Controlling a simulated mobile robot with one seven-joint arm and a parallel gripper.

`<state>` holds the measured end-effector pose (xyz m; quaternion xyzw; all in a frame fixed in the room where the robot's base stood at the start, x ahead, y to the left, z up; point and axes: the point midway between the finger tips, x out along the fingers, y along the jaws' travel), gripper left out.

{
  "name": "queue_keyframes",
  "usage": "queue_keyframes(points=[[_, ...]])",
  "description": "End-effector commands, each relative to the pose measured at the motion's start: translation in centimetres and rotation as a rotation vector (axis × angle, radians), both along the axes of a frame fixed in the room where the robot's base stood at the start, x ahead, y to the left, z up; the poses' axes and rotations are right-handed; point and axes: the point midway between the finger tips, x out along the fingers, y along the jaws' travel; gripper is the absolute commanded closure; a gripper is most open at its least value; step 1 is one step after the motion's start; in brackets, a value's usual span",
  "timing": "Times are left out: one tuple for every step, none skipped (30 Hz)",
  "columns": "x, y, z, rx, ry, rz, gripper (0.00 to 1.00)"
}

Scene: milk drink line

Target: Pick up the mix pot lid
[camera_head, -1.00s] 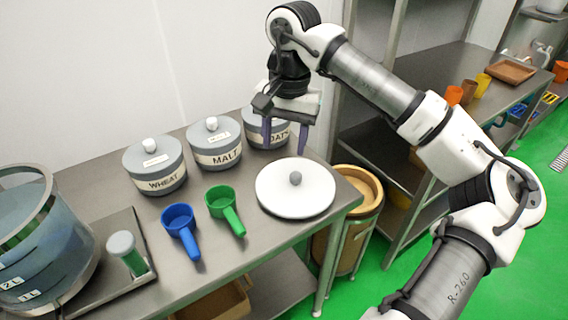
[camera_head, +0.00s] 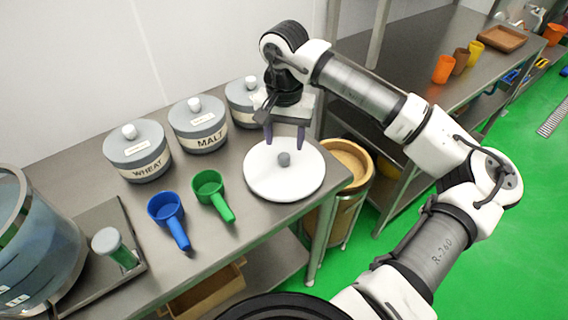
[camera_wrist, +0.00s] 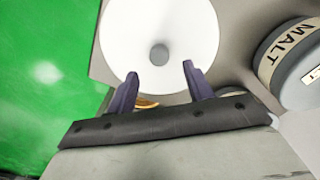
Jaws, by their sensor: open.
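The mix pot lid (camera_head: 262,183) is a round white disc with a grey knob (camera_head: 284,159) at its centre. It lies flat on the steel table near the right end. In the wrist view the lid (camera_wrist: 190,35) fills the upper middle, and its knob (camera_wrist: 159,54) sits a little beyond the fingertips, roughly between their lines. My gripper (camera_head: 285,140) is open and empty, fingers pointing down, above the lid's far part. The wrist view shows both dark fingers (camera_wrist: 160,74) apart, with nothing between them.
Grey canisters marked WHEAT (camera_head: 138,158) and MALT (camera_head: 199,128) stand left of the lid, with a third canister (camera_head: 241,95) behind my gripper. A blue scoop (camera_head: 165,208) and a green scoop (camera_head: 209,187) lie left of the lid. A wooden-topped bin (camera_head: 345,155) stands beyond the table's right edge.

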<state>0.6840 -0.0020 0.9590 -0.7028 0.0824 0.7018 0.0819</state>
Motion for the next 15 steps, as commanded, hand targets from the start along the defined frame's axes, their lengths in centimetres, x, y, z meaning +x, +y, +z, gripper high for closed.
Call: queue_keyframes(points=[[-0.2, 0.0, -0.4, 0.002, 0.005, 0.0, 0.49], [-0.3, 0.0, -0.7, 0.003, 0.004, 0.0, 0.49], [-0.4, 0.1, -1.3, 0.004, 0.004, 0.001, 0.49], [-0.4, 0.1, -1.7, 0.004, 0.004, 0.0, 0.49], [-0.5, 0.1, -2.1, 0.004, 0.005, 0.0, 0.49], [-0.5, 0.1, -2.7, 0.004, 0.004, 0.0, 0.49], [-0.5, 0.1, -3.2, 0.003, 0.004, 0.0, 0.49], [-0.5, 0.1, -3.6, 0.003, 0.004, 0.0, 0.49], [-0.5, 0.1, -4.0, 0.002, 0.003, 0.0, 0.49], [-0.5, 0.1, -4.2, 0.003, 0.002, 0.0, 0.49], [-0.5, 0.1, -4.4, 0.003, 0.002, 0.001, 0.49], [-0.5, 0.1, -4.6, 0.002, 0.001, 0.001, 0.49], [-0.5, 0.1, -4.6, 0.001, 0.001, 0.001, 0.49], [-0.5, 0.1, -4.7, 0.001, 0.001, 0.001, 0.49], [-0.5, 0.1, -4.7, 0.001, 0.0, 0.001, 0.49]])
